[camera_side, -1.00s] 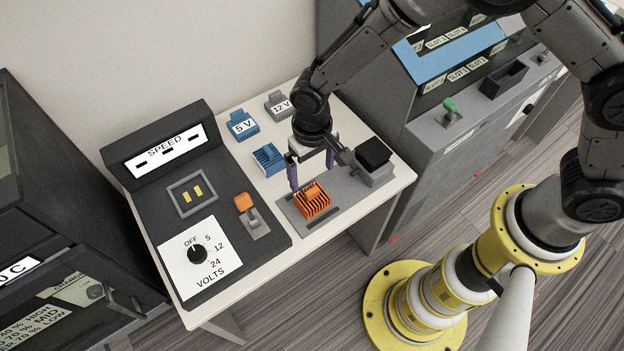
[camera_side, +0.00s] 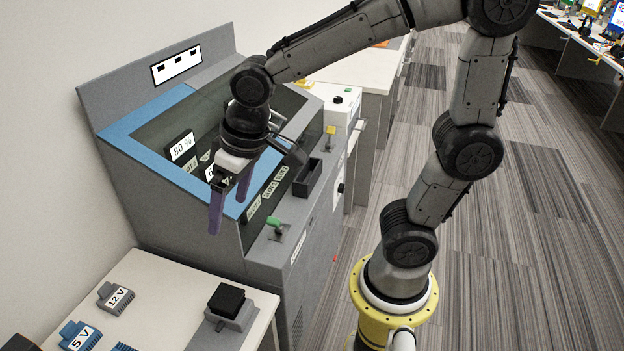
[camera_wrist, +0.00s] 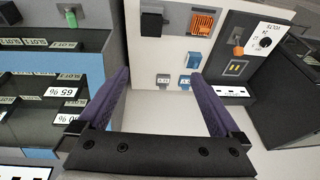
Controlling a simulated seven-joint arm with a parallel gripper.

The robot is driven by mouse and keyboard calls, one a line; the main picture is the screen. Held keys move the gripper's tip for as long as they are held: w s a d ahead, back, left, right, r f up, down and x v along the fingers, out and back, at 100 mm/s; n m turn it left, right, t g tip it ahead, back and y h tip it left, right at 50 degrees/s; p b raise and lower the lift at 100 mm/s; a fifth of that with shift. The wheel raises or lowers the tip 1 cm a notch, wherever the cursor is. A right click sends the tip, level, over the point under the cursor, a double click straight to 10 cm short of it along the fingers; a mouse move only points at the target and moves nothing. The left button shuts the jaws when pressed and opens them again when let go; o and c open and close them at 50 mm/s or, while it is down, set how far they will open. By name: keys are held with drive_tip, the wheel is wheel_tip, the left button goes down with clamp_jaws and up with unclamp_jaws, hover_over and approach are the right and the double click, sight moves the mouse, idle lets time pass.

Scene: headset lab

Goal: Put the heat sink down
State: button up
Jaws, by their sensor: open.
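The orange heat sink (camera_wrist: 202,22) rests on the grey plate on the white table, at the top of the wrist view. It is out of frame in the side view now. My gripper (camera_side: 230,205) is raised near the front of the grey cabinet with the blue rim, apart from the heat sink. Its two purple fingers are spread wide with nothing between them; the wrist view (camera_wrist: 160,100) shows the same empty gap.
The blue-rimmed cabinet (camera_side: 135,125) holds slots with labels and has a green-topped lever (camera_side: 278,228). The white table (camera_side: 165,300) bears a black-topped block (camera_side: 228,303), a 12 V plug (camera_side: 116,298) and a 5 V plug (camera_side: 80,336). A control panel (camera_wrist: 262,40) stands beside the heat sink.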

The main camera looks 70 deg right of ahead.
drive_tip(key=s+d+r+t, duration=0.2)
drive_tip(key=s+d, duration=0.5)
drive_tip(key=s, duration=0.5)
drive_tip(key=shift+s+r+h, duration=0.35)
drive_tip(key=shift+r+h, duration=0.05)
drive_tip(key=shift+r, duration=0.05)
idle(1.2)
